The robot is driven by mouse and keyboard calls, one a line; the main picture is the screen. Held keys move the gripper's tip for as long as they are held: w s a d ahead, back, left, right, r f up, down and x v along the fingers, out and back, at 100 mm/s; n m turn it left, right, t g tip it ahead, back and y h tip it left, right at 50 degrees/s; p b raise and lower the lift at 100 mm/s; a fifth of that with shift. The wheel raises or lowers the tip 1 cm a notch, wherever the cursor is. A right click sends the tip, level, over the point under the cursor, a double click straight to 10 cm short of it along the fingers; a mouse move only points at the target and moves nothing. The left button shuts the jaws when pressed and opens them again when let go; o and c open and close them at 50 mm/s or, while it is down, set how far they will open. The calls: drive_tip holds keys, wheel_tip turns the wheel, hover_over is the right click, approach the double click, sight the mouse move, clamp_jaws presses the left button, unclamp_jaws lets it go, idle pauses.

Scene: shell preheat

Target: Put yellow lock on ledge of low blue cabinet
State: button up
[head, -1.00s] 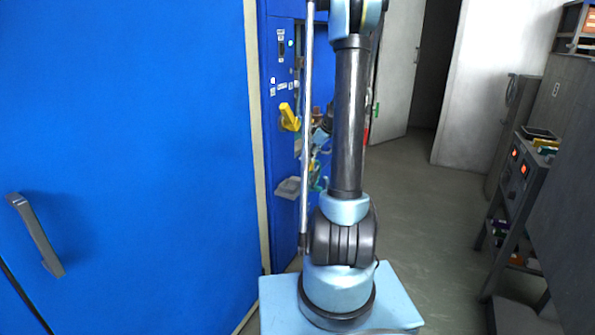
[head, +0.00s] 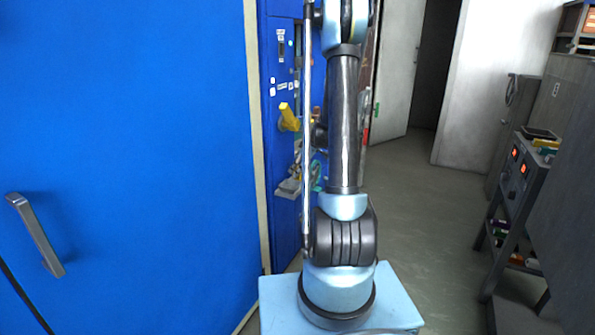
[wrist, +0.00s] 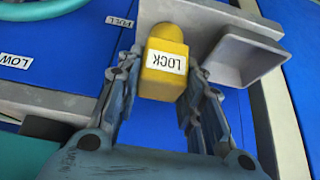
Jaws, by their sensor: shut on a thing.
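The yellow lock (wrist: 165,68), a block with a white LOCK label, is between the fingers of my gripper (wrist: 164,72) in the wrist view. My gripper is shut on it. The lock overlaps a grey plate, perhaps the ledge (wrist: 205,20), on a blue surface (wrist: 60,55). I cannot tell whether lock and plate touch. The blue cabinet with small labels (head: 281,75) stands behind my arm there.
A grey open-ended bracket (wrist: 240,57) juts out right of the lock. LOW (wrist: 15,61) and FULL (wrist: 119,21) labels are at left. In the head view, a yellow handle-like part (head: 289,117) is on the cabinet. A large blue door (head: 130,150) fills the left; floor (head: 420,220) is clear at right.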

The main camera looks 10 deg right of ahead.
drive_tip(key=shift+f, duration=0.15)
drive_tip(key=o, duration=1.1)
drive_tip(key=v, duration=1.2)
drive_tip(key=s+a+r+m+h, duration=0.1)
drive_tip(key=s+a+r+m, duration=0.25)
drive_tip(key=s, duration=0.75)
drive_tip(key=s+f+m+h, duration=0.2)
drive_tip(key=s+f+m, duration=0.1)
drive_tip(key=s, duration=1.1)
drive_tip(key=s+a+f+m+g+h, duration=0.1)
drive_tip(key=s+f+m, duration=0.2)
drive_tip(key=s, duration=1.2)
drive_tip(key=shift+s+a+m+h, duration=0.25)
drive_tip(key=shift+m+h, duration=0.15)
drive_tip(key=shift+m, duration=0.15)
